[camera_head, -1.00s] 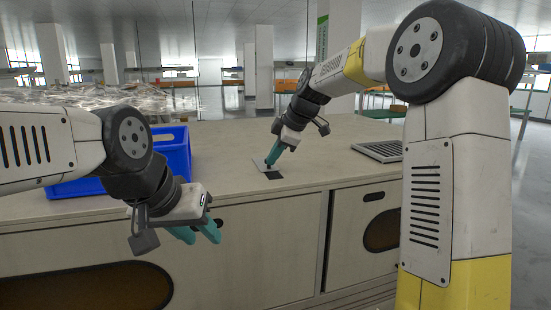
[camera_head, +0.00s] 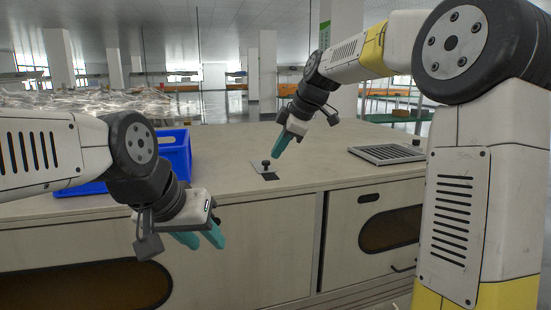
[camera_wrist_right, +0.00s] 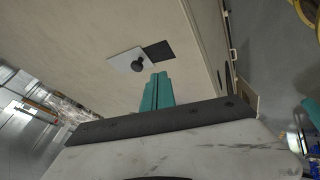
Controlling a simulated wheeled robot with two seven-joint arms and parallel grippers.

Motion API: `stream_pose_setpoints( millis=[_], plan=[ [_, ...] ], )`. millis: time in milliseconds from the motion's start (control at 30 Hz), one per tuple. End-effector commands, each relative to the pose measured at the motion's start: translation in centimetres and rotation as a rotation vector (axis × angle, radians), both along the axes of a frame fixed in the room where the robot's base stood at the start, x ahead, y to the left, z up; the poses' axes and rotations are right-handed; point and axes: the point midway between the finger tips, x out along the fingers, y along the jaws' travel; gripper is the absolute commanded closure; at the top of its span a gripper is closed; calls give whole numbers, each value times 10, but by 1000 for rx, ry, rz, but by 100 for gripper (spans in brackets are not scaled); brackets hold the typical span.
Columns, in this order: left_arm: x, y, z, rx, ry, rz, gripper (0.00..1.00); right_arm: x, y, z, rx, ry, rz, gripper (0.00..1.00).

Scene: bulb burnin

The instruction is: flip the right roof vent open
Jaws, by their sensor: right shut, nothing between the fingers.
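A small pale plate with a black knob (camera_head: 266,163) lies on the wooden cabinet top, beside a dark square (camera_head: 270,177); it looks like the roof vent. The plate (camera_wrist_right: 123,62) and the dark square (camera_wrist_right: 158,50) also show in the right wrist view, side by side. My right gripper (camera_head: 281,150) is shut and empty, above and just beyond the knob, apart from it. Its teal fingers show together in the right wrist view (camera_wrist_right: 157,92). My left gripper (camera_head: 204,240) hangs in front of the cabinet's front edge, its fingers apart and empty.
A blue crate (camera_head: 178,158) stands at the left of the cabinet top (camera_head: 225,170), partly behind my left arm. A slatted grille (camera_head: 387,153) lies flat at the right. The top around the plate is clear. Doors with dark windows (camera_head: 391,229) form the cabinet front.

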Motion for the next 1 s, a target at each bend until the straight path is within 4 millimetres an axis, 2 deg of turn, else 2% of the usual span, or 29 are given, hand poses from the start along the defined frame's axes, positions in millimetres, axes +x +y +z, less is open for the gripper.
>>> stream_pose_setpoints(
  millis=[100,300,800,867,967,1000],
  plan=[
    [0,0,0,0,0,0,64,-7,-9,18,1,-4,-2,100],
    [0,0,0,0,0,0,64,-17,-20,39,0,-1,0,100],
    [0,0,0,0,0,0,64,-23,-25,44,2,5,-12,100],
    [0,0,0,0,0,0,64,-31,-30,44,10,17,-50,100],
    [0,0,0,0,0,0,64,-57,-47,42,41,56,-184,100],
    [0,0,0,0,0,0,64,-72,-57,39,59,80,-260,100]
  ],
)
